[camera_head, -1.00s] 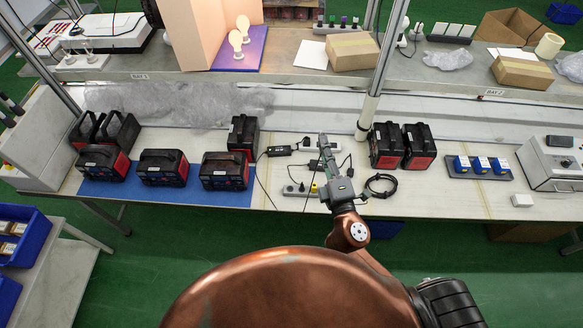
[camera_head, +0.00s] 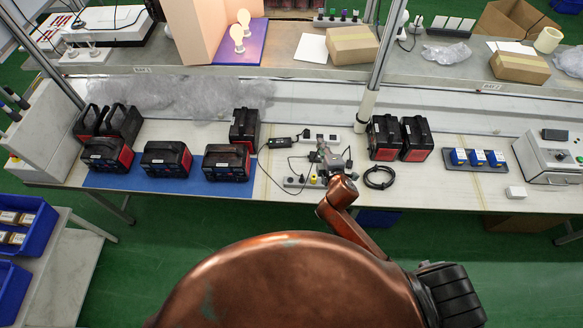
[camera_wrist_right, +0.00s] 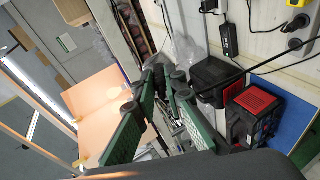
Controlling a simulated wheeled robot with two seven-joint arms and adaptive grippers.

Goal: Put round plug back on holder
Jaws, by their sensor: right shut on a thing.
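My right gripper (camera_head: 326,152) is over the middle of the bench, beside the white power strips, and looks foreshortened in the head view. In the right wrist view its green-padded fingers (camera_wrist_right: 165,105) are closed together around a small dark piece, the round plug (camera_wrist_right: 181,88), mostly hidden between them. A thin black cable (camera_wrist_right: 262,66) runs from the fingers toward the right edge of that view. I cannot clearly make out the holder. My left gripper is not in view.
A white power strip (camera_head: 321,141) and a black adapter (camera_head: 280,143) lie near the gripper. Black-and-red power packs (camera_head: 226,163) stand on the blue mat to the left, and more (camera_head: 416,139) stand to the right. A post (camera_head: 367,108) rises close by. A coiled cable (camera_head: 379,178) lies right.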

